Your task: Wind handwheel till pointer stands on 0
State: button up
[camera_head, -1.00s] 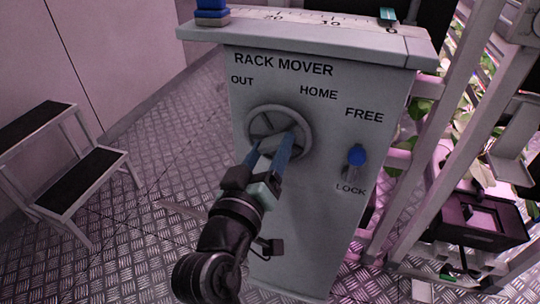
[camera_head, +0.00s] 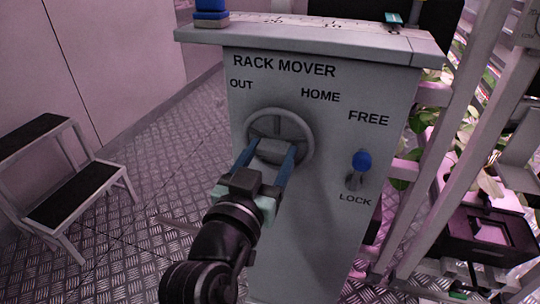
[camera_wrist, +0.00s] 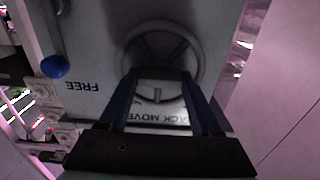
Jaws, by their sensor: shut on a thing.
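The grey handwheel (camera_head: 306,122) is on the front of the grey rack mover box (camera_head: 310,200). My gripper (camera_head: 270,150) has its two blue fingers on either side of the wheel's centre and is shut on the wheel. The wrist view also shows the fingers (camera_wrist: 160,85) against the handwheel (camera_wrist: 130,52). I cannot tell which one is the pointer.
A blue-knobbed lever (camera_head: 361,162) stands between FREE and LOCK, right of the wheel. A step stool (camera_head: 85,185) is at the left. Rack posts and plants crowd the right. The floor between stool and box is mostly clear.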

dwell(0.3)
jog(key=o, duration=1.4)
jog(key=p+v, duration=0.2)
jog(key=v, duration=1.1)
jog(key=w+d+r+t+y+p, duration=0.1)
jog(key=w+r+t, duration=0.1)
jog(key=r, duration=0.7)
jog(key=w+r+t+y+p, duration=0.1)
jog(key=w+r+t, duration=0.1)
jog(key=r, duration=0.7)
jog(key=s+d+r+n+t+y+p, duration=0.2)
jog(key=s+r+t, duration=0.1)
jog(key=r, duration=0.8)
jog(key=s+d+r+n+t+y+p, duration=0.1)
jog(key=s+r+n+t+y+p, duration=0.2)
jog(key=r, duration=0.8)
jog(key=shift+m+h, duration=0.6)
jog(key=shift+h, duration=0.1)
notch_tip(320, 180, up, 36)
jog(key=p, duration=3.5)
jog(key=shift+s+f, duration=0.1)
jog(key=shift+f, duration=0.1)
